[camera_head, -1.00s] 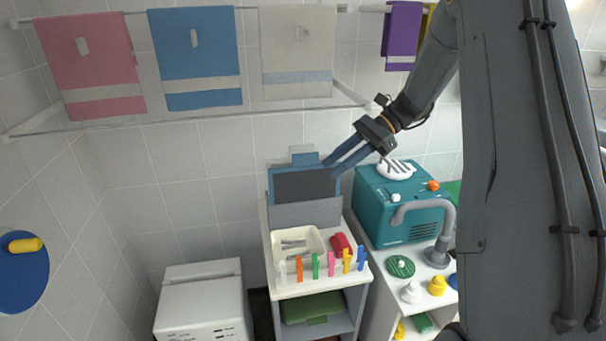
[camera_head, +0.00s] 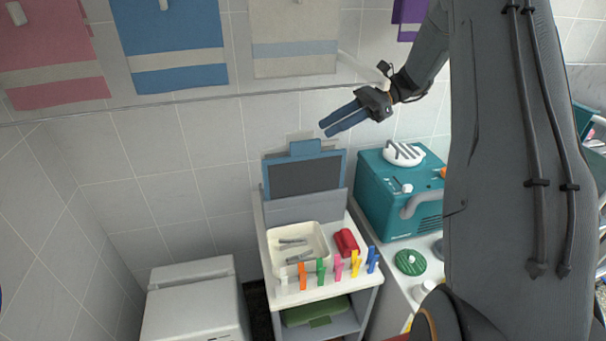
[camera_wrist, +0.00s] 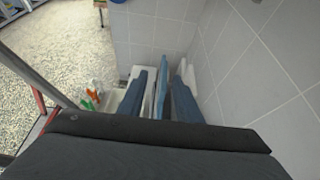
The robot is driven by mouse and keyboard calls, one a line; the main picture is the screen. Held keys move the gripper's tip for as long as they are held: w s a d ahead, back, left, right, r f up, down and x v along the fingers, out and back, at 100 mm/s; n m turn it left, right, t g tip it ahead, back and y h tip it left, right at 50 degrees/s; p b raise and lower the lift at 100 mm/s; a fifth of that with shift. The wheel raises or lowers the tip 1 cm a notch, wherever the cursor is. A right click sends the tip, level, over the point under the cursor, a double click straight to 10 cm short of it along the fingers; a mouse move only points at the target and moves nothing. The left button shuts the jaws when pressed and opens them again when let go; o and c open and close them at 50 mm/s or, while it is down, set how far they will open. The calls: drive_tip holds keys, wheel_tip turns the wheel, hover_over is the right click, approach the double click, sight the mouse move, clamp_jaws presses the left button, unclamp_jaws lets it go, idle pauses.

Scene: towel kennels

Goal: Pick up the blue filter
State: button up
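The blue filter (camera_head: 332,177) is a blue-framed panel with a dark grey face and a blue tab on top. It stands upright at the back of the white cart, behind a grey plate that hides its lower part. My gripper (camera_head: 327,130) is open and empty, its two blue fingers pointing left, above and to the right of the tab in the head view. In the wrist view, my gripper (camera_wrist: 158,100) has its fingers apart, and a light-blue edge, apparently the filter (camera_wrist: 164,68), shows in the gap between them. No contact is visible.
The white cart (camera_head: 320,284) carries a cream tray (camera_head: 318,230), a red roll (camera_head: 345,242) and several coloured clips along its front. A teal machine (camera_head: 372,198) stands to the right. A white cabinet (camera_head: 195,300) stands left. Towels hang on a rail above.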

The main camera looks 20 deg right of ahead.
sight(310, 140)
drive_tip(key=shift+w+f+b, duration=0.25)
drive_tip(key=shift+f+b, duration=0.4)
drive_tip(key=shift+f, duration=0.05)
drive_tip(key=shift+w+f+b, duration=0.2)
drive_tip(key=shift+f+b, duration=0.45)
drive_tip(key=shift+a+r+p+x, duration=0.1)
drive_tip(key=shift+r+p+x, duration=0.15)
drive_tip(key=shift+p+x, duration=1.15)
drive_tip(key=shift+a+r+p+x, duration=0.2)
drive_tip(key=shift+p+x, duration=0.25)
drive_tip(key=shift+x, duration=1.75)
drive_tip(key=shift+w+a+f, duration=0.15)
drive_tip(key=shift+f, duration=0.05)
clamp_jaws()
